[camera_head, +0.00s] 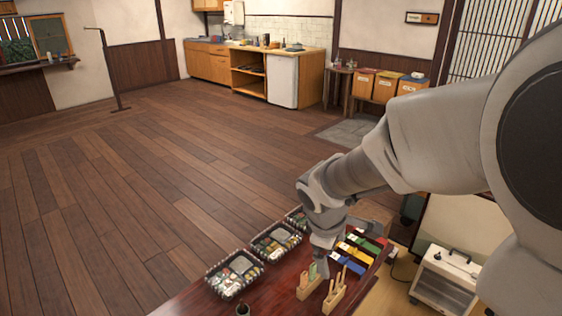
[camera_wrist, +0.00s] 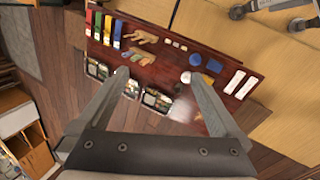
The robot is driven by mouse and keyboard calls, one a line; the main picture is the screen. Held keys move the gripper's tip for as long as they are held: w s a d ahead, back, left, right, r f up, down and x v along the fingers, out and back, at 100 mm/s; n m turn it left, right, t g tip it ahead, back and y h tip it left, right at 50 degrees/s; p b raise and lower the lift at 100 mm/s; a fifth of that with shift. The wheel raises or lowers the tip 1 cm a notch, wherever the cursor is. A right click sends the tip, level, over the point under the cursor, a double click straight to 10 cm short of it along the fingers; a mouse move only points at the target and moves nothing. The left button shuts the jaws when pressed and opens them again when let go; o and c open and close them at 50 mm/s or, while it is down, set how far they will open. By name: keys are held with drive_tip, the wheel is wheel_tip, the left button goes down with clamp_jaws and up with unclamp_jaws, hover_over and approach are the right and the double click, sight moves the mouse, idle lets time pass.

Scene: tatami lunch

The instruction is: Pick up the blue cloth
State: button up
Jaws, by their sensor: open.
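A blue flat piece (camera_head: 346,262) lies in a row of coloured pieces on the dark red table; I cannot tell for sure that it is cloth. The row also shows at the upper left of the wrist view, with a blue strip (camera_wrist: 107,29) in it. Two more blue pieces (camera_wrist: 195,60) lie near the middle of the table in that view. My gripper (camera_wrist: 160,82) is open with nothing between its fingers, above the table. In the head view my gripper (camera_head: 322,262) hangs in front of the row and partly hides it.
Several lunch boxes (camera_head: 234,275) line the table's left edge. Wooden holders (camera_head: 335,291) stand beside my gripper. White strips (camera_wrist: 235,82) lie at the table's other end. Dark wooden floor (camera_head: 130,200) is free beyond the table. A white appliance (camera_head: 446,281) stands at right.

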drive_tip(key=w+a+f+n+b, duration=0.1)
drive_tip(key=a+f+n+b, duration=0.2)
drive_tip(key=f, duration=0.5)
drive_tip(key=w+a+f+n+g, duration=0.1)
drive_tip(key=a+f+n, duration=0.25)
drive_tip(key=f, duration=0.55)
drive_tip(key=w+a+f+n+b, duration=0.1)
drive_tip(key=a+f+n+b, duration=0.15)
drive_tip(key=a+f, duration=0.4)
drive_tip(key=s+a+f+n+b, duration=0.1)
drive_tip(key=s+a+f+n, duration=0.1)
drive_tip(key=f, duration=0.8)
drive_tip(key=s+a+f+n+g+y+b, duration=0.1)
drive_tip(key=s+f+n+b, duration=0.1)
drive_tip(key=f, duration=0.9)
drive_tip(key=s+a+f+n+g+y+b, duration=0.1)
drive_tip(key=s+a+f+n+b, duration=0.1)
drive_tip(key=f, duration=0.8)
drive_tip(key=shift+s+a+f+n, duration=0.15)
drive_tip(key=shift+s+a+n, duration=0.15)
drive_tip(key=shift+s+a, duration=0.05)
drive_tip(key=shift+w+d+f+b, duration=0.1)
drive_tip(key=shift+f+b, duration=0.6)
drive_tip(key=shift+f, duration=0.85)
drive_tip(key=shift+d+f+b, duration=0.1)
drive_tip(key=shift+f+b, duration=0.6)
drive_tip(key=shift+f, duration=0.85)
drive_tip(key=shift+r, duration=0.1)
drive_tip(key=c, duration=1.3)
drive_tip(key=shift+r, duration=0.1)
